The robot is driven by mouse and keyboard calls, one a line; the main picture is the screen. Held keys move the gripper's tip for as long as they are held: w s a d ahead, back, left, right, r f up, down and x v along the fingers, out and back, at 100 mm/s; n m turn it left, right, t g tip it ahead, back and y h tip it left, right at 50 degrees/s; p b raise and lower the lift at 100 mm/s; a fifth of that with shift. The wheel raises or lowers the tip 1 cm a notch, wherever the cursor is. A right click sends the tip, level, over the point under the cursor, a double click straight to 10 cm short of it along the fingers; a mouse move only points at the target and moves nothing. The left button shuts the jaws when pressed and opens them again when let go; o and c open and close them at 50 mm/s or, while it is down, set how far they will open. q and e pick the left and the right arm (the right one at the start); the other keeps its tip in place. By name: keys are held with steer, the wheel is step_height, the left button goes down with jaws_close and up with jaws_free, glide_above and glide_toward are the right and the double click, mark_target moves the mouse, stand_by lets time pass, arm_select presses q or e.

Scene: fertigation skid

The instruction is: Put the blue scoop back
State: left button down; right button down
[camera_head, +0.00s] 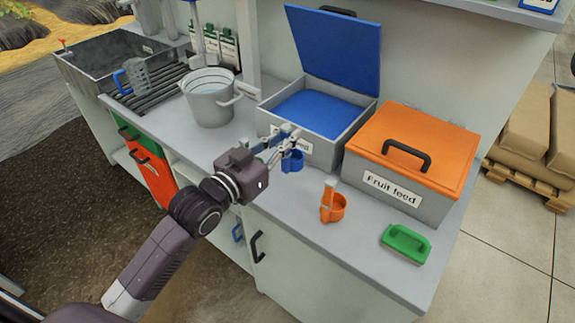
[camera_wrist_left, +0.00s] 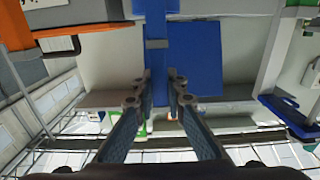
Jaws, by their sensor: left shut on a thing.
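The blue scoop (camera_head: 291,162) is at the fingertips of my left gripper (camera_head: 284,140), just in front of the open grey bin (camera_head: 347,140). The gripper is shut on the scoop's handle. The left wrist view shows the blue handle (camera_wrist_left: 158,88) between the fingers of the left gripper (camera_wrist_left: 159,92). The bin's blue lid (camera_head: 335,48) stands raised, and blue contents (camera_head: 318,112) show inside. The bin's front label is partly hidden by the gripper. My right gripper is not in view.
Right of the open bin is a closed "Fruit feed" bin (camera_head: 400,180) with an orange lid. An orange scoop (camera_head: 332,206) and green brush (camera_head: 405,243) stand on the counter in front. A metal bucket (camera_head: 209,100) and measuring jug (camera_head: 137,76) are to the left.

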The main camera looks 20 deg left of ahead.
mark_target(284, 166)
arm_select(q)
step_height(284, 166, down, 4)
steer(key=shift+r, duration=0.15)
steer(key=shift+f+b, duration=0.3)
steer(key=shift+f, duration=1.9)
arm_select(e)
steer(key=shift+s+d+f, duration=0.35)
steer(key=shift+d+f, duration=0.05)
arm_select(q)
steer(key=shift+f, duration=0.15)
steer(key=c, duration=2)
jaws_free()
steer(key=shift+o, duration=0.2)
